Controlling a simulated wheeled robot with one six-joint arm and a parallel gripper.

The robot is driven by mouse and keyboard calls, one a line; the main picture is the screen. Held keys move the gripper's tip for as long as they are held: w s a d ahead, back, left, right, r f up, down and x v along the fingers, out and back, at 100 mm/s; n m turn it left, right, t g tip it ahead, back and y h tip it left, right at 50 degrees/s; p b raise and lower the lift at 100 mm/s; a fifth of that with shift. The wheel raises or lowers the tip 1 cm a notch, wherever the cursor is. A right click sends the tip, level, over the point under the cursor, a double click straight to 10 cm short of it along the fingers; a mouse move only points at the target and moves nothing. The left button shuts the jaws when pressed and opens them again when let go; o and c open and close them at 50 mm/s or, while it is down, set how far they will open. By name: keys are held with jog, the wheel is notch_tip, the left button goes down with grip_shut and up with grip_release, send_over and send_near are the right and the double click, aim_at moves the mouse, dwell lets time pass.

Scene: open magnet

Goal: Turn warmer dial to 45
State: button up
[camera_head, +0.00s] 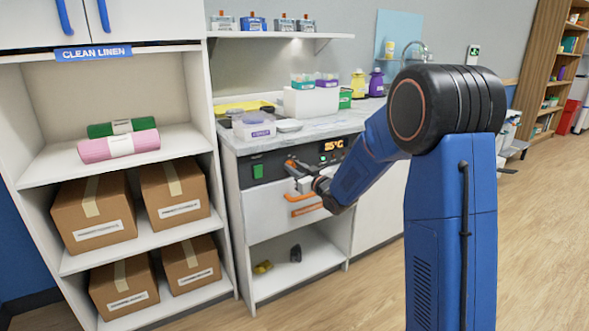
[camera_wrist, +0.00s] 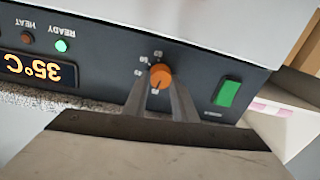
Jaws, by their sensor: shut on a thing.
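The warmer's dark control panel (camera_head: 270,168) sits above the white drawer in the head view. Its orange dial (camera_wrist: 160,76) shows in the wrist view, where the picture is upside down. Small white marks ring the dial, too small to read surely. The display (camera_wrist: 38,70) reads 35°C in orange digits; it also shows in the head view (camera_head: 332,145). My gripper (camera_wrist: 160,88) has its two fingers on either side of the dial, shut on it. In the head view my gripper (camera_head: 294,168) is at the panel and hides most of the dial.
A green switch (camera_wrist: 227,92) is on the panel beside the dial; a green READY lamp (camera_wrist: 62,46) is lit. The drawer has an orange handle (camera_head: 306,209) below my gripper. Bottles and boxes stand on the counter (camera_head: 345,118). A linen shelf (camera_head: 190,139) stands at left.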

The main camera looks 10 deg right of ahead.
jog(key=m, duration=0.7)
jog(key=shift+d+m, duration=0.1)
jog(key=shift+m, duration=0.2)
jog(key=m, duration=0.6)
jog(key=shift+f+h, duration=0.15)
jog(key=shift+h, duration=0.15)
jog(key=shift+d+m, duration=0.1)
jog(key=shift+m, duration=0.2)
jog(key=o, duration=1)
jog(key=shift+o, duration=0.2)
jog(key=v, duration=1.7)
jog(key=shift+s+f, duration=0.15)
jog(key=shift+f, duration=0.2)
jog(key=shift+d, duration=0.1)
